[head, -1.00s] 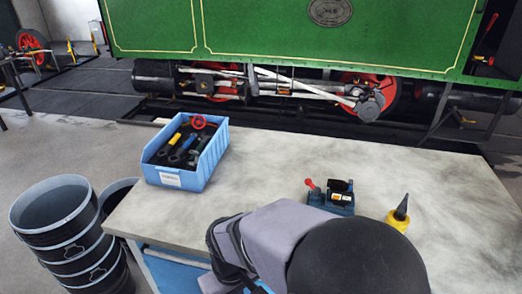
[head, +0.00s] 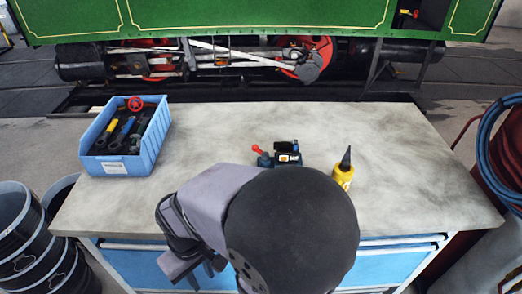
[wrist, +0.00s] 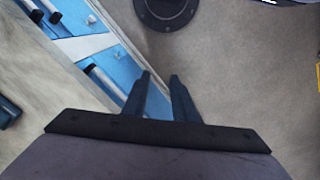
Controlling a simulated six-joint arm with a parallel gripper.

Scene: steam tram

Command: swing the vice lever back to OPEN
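The small dark teal vice (head: 277,158) sits on the bench top near the middle in the head view. Its lever with a red knob (head: 257,149) leans to the left. A small yellow and white label shows on its front, too small to read. In the wrist view my gripper (wrist: 160,77) has its two dark fingers apart with nothing between them. It points past the blue drawer fronts toward the floor, away from the vice. A dark teal thing at the wrist view's left edge is cut off.
A yellow bottle with a black nozzle (head: 343,174) stands just right of the vice. A blue bin of tools (head: 125,166) is at the bench's left. Black buckets (head: 22,235) stand left on the floor, hoses (head: 490,150) at right. The bench's right side is clear.

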